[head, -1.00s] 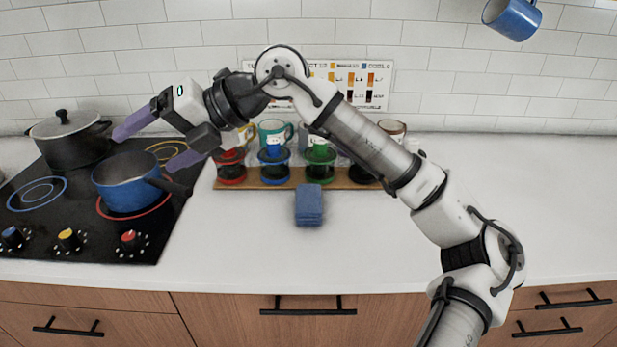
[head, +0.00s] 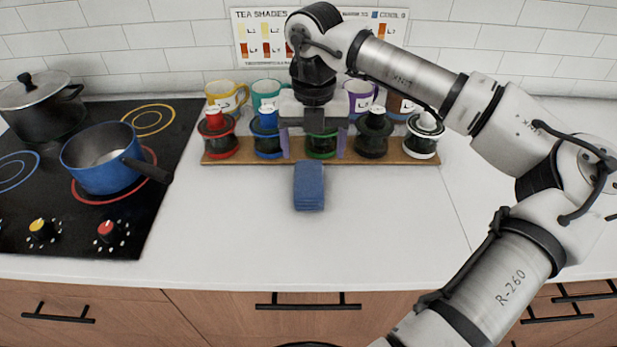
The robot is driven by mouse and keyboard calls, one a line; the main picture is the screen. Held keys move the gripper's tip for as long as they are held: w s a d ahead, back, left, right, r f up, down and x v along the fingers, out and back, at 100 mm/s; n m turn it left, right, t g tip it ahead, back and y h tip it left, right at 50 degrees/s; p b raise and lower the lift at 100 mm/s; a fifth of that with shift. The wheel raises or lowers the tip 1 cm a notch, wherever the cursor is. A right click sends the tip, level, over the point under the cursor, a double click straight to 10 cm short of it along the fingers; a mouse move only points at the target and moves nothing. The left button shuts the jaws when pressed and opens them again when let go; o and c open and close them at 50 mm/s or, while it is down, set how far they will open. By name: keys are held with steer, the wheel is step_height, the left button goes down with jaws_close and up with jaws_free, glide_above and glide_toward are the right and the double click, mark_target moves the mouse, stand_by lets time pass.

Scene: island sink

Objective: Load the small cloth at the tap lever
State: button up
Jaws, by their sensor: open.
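A small folded blue cloth (head: 309,186) lies flat on the white counter, just in front of the wooden board. No tap or tap lever shows in this view. My gripper (head: 313,148) points down behind the cloth, over the board, with its two purple fingers apart. The fingers show on either side of the green-based jar (head: 321,146), whose top is hidden by the gripper. I cannot tell whether they touch it. The gripper is clear of the cloth.
The wooden board (head: 217,160) holds several jars, with mugs such as the yellow one (head: 226,95) behind. A cooktop (head: 60,205) at left bears a blue saucepan (head: 100,170) and a black lidded pot (head: 42,108). The front counter (head: 230,240) is clear.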

mark_target(308, 178)
step_height(308, 178, down, 4)
steer(key=shift+r, duration=0.15)
steer(key=shift+s+a+f+p, duration=0.1)
steer(key=shift+a+f+p, duration=0.1)
steer(key=shift+f+p, duration=0.35)
steer(key=shift+a+f+p, duration=0.15)
steer(key=shift+f+p, duration=0.3)
steer(key=shift+f, duration=0.65)
steer(key=shift+a+f+p, duration=0.1)
steer(key=shift+f+p, duration=0.35)
steer(key=shift+f, duration=0.6)
steer(key=shift+c, duration=0.3)
steer(key=c, duration=1.1)
steer(key=shift+r, duration=0.15)
